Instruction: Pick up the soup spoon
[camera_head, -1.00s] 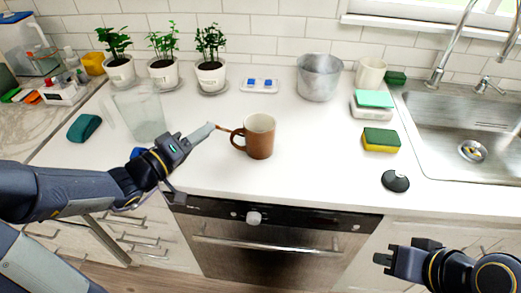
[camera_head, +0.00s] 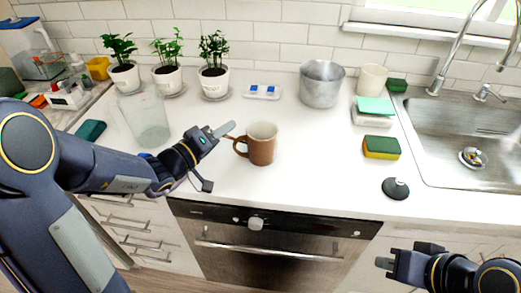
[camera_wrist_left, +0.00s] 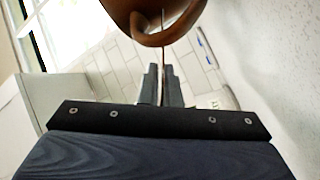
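A brown mug (camera_head: 262,148) with a white inside stands upright on the counter, its handle to the left. A thin brown strip, seemingly the soup spoon (camera_head: 229,138), shows between the mug and my left gripper (camera_head: 229,128); its bowl cannot be made out. In the left wrist view the spoon (camera_wrist_left: 163,45) is a thin line running from the mug handle (camera_wrist_left: 160,38) down between the fingers of my left gripper (camera_wrist_left: 161,72). These fingers are nearly together, with the thin strip between them. My right gripper (camera_head: 382,262) is in front of the counter, away from the mug; its opening is unclear.
A clear glass vase (camera_head: 148,122) stands left, close to my left arm. Potted plants (camera_head: 216,82), a metal pot (camera_head: 321,84) and a light cup (camera_head: 372,79) stand behind. A sponge (camera_head: 381,148) and a black round object (camera_head: 396,188) lie right, before the sink (camera_head: 450,140).

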